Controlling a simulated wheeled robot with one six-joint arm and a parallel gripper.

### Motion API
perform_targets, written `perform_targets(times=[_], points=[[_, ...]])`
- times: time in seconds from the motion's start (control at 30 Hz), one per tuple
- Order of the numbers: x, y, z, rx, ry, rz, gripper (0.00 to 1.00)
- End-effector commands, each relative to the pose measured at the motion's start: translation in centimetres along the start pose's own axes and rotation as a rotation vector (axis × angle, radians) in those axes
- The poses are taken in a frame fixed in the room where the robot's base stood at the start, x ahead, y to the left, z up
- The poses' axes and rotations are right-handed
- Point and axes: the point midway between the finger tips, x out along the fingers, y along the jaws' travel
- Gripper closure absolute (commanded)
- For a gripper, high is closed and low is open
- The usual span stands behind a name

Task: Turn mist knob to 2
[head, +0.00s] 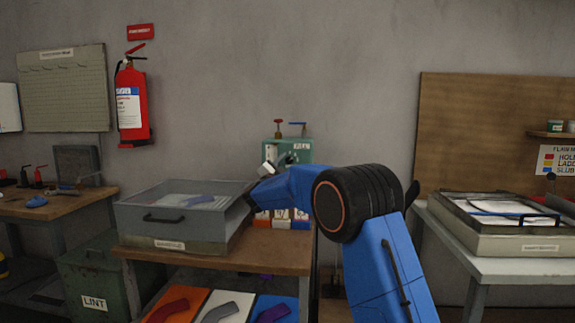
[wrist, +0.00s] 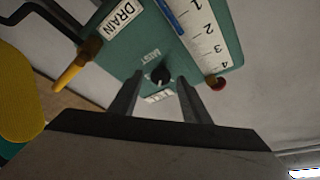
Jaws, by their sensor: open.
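The mist knob (wrist: 160,75) is a small black knob on a green panel (wrist: 128,68), under a "MIST" label, in the wrist view. My gripper (wrist: 157,82) is open, with one dark finger on each side of the knob in the picture. Whether the fingers touch the knob cannot be told. The knob cannot be made out there.
A grey lidded bin (head: 180,212) sits on the wooden table (head: 280,256), left of my arm.

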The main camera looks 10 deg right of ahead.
Motion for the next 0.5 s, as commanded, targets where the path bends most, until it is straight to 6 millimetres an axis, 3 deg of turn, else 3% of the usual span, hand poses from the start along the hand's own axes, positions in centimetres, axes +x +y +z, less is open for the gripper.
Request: perform_targets(times=[0.5], points=[[-8.8, 0.0, 0.0, 0.000, -0.002, 0.000, 0.57]])
